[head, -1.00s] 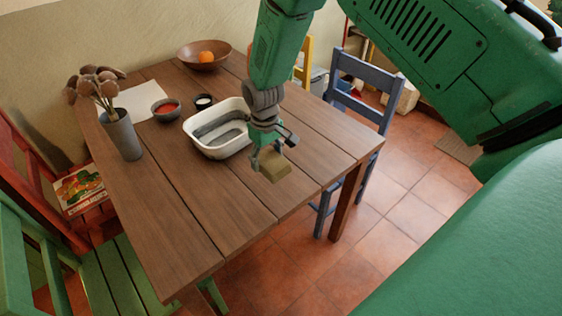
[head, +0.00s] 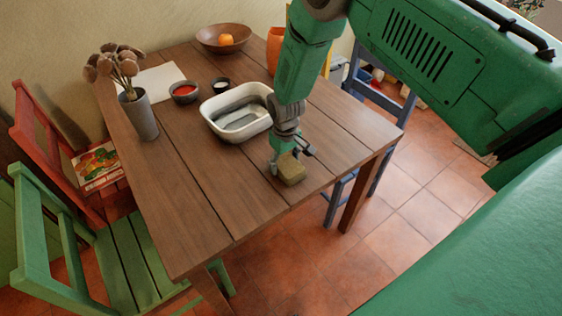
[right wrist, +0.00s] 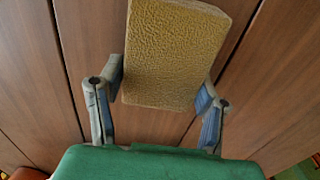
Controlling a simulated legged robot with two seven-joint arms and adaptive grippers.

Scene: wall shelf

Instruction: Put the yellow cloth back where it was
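The yellow cloth (head: 291,170) is a flat, textured yellow-brown block near the front right edge of the wooden table. My right gripper (head: 286,160) is over it from above. In the right wrist view the cloth (right wrist: 178,52) lies between the two fingers of the right gripper (right wrist: 160,82), which press against its left and right sides. The cloth is at or just above the tabletop; I cannot tell whether it touches. My left gripper is not in view.
A white basin (head: 212,124) stands just behind the cloth. A red-filled bowl (head: 184,92), a small dark cup (head: 221,86), a wooden bowl with an orange (head: 222,38) and a vase of dried flowers (head: 141,117) are farther off. The tabletop (head: 215,195) at front left is clear.

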